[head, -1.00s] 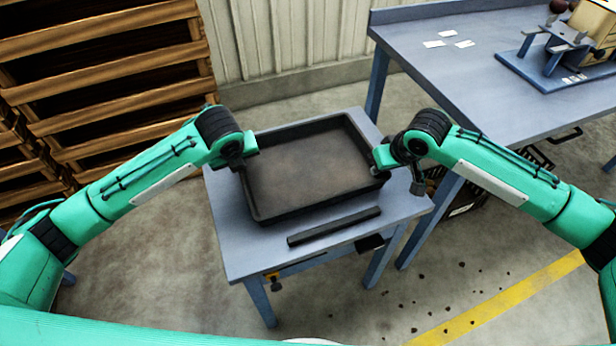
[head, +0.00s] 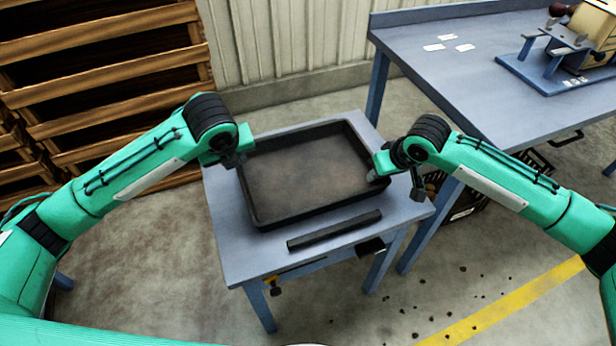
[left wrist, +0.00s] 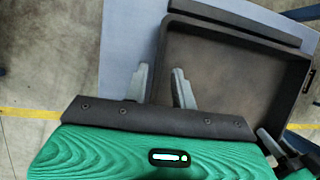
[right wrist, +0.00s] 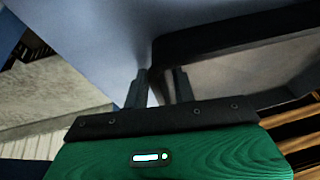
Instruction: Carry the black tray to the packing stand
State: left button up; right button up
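The black tray (head: 322,212) lies flat on a small blue-grey table (head: 225,240); its brown, dusty inside looks empty. My left gripper (head: 234,162) is at the tray's left wall. In the left wrist view its fingers (left wrist: 162,82) are apart, one on each side of the tray's wall (left wrist: 162,50), with gaps showing. My right gripper (head: 376,176) is at the tray's right wall. In the right wrist view its fingers (right wrist: 160,84) are apart around the wall near a corner; contact is unclear. I cannot tell which surface is the packing stand.
A black bar (head: 334,230) lies on the table in front of the tray. A larger blue-grey bench (head: 470,85) with a machine (head: 570,50) stands to the right, with a dark crate (head: 462,206) below. Wooden racks (head: 110,70) stand left. Dark lumps (head: 430,318) litter the floor.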

jog(key=shift+r, duration=0.15)
pick_arm(q)
jog(key=v, duration=0.5)
jog(key=shift+s+r, duration=0.1)
jog(key=shift+r, duration=0.05)
pick_arm(e)
jog(key=v, duration=1.1)
jog(key=shift+s+d+r, duration=0.2)
jog(key=shift+s+r, duration=0.05)
